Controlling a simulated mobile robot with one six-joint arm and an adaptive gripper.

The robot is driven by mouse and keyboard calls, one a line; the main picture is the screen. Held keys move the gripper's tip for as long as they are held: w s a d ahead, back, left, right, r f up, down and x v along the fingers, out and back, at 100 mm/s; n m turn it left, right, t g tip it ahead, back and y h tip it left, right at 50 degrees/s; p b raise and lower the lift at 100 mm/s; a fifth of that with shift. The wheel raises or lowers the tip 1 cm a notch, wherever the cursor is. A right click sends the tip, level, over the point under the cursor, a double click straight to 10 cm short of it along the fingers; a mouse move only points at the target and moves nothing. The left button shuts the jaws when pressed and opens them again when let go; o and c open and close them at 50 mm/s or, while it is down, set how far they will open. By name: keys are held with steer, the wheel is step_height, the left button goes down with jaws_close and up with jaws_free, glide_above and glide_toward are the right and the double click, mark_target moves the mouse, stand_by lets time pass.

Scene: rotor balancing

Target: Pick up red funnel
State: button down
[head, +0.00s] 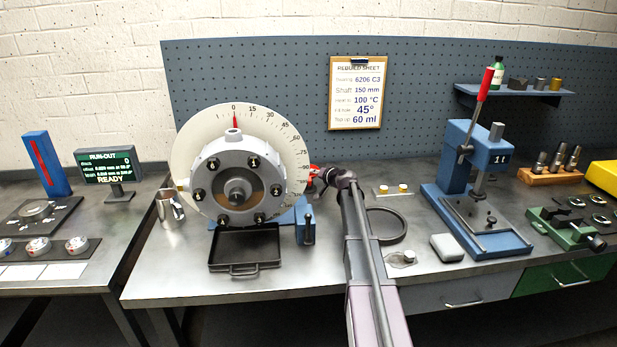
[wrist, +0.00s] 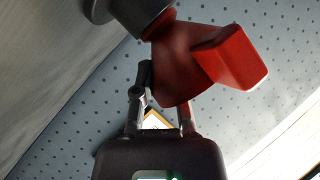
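The red funnel (wrist: 178,62) fills the upper middle of the wrist view, with a red block-like part sticking out to its right. In the head view only small bits of red (head: 312,171) show, just right of the dial. My gripper (wrist: 165,92) is at the funnel. Its left finger stands close along the funnel's left edge, and its right fingertip is hidden behind the red body. I cannot tell whether the fingers press on it. In the head view my gripper (head: 322,178) is small and partly hidden by my wrist.
The dial and rotor stand (head: 237,175) is just left of my gripper. A dark grey round part (wrist: 138,14) touches or overlaps the funnel's top in the wrist view. A black ring (head: 386,225) lies right of my arm. A blue press (head: 480,165) stands further right.

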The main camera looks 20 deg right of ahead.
steer(key=shift+r, duration=0.2)
stand_by(0.4)
step_height(320, 180, up, 10)
steer(key=p, duration=1)
steer(key=shift+f, duration=0.2)
steer(key=shift+s, duration=0.1)
stand_by(0.4)
